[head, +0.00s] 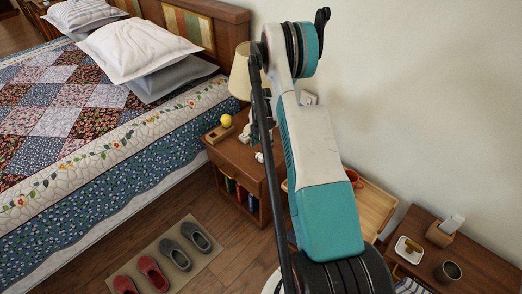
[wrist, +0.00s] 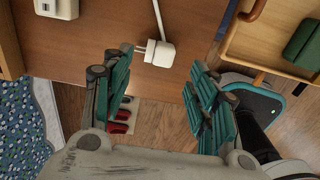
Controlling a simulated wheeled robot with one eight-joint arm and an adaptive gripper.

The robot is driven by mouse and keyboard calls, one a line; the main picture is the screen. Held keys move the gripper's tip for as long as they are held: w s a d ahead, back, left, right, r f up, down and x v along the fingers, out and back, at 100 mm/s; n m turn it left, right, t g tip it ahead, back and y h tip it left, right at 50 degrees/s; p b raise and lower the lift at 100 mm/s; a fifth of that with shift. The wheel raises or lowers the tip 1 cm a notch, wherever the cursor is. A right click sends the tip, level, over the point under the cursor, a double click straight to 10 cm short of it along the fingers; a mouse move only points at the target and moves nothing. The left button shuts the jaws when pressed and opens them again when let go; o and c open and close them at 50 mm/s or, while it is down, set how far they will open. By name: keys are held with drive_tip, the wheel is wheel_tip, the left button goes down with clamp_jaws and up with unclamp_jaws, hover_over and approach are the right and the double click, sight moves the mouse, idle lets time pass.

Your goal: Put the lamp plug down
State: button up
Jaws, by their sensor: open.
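The lamp plug (wrist: 160,53) is white, with two prongs pointing left and a white cord running up from it. In the wrist view it lies on the wooden nightstand top (wrist: 95,32), near the edge. My gripper (wrist: 158,62) is open, one finger on each side of the plug, with visible gaps. I cannot tell how high the fingertips are above the wood. In the head view the lamp's cream shade (head: 240,72) shows partly behind my arm, at the nightstand (head: 235,160). My arm hides much of the nightstand there.
A yellow ball (head: 226,121) sits by a wooden block on the nightstand. A wooden tray (head: 372,212) stands right of it, seen also in the wrist view (wrist: 270,45). A side table (head: 470,255) holds a cup. Slippers lie on a mat (head: 125,280) beside the bed.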

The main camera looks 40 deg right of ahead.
sight(261, 155)
wheel_tip(261, 155, up, 6)
drive_tip(key=shift+p, duration=0.75)
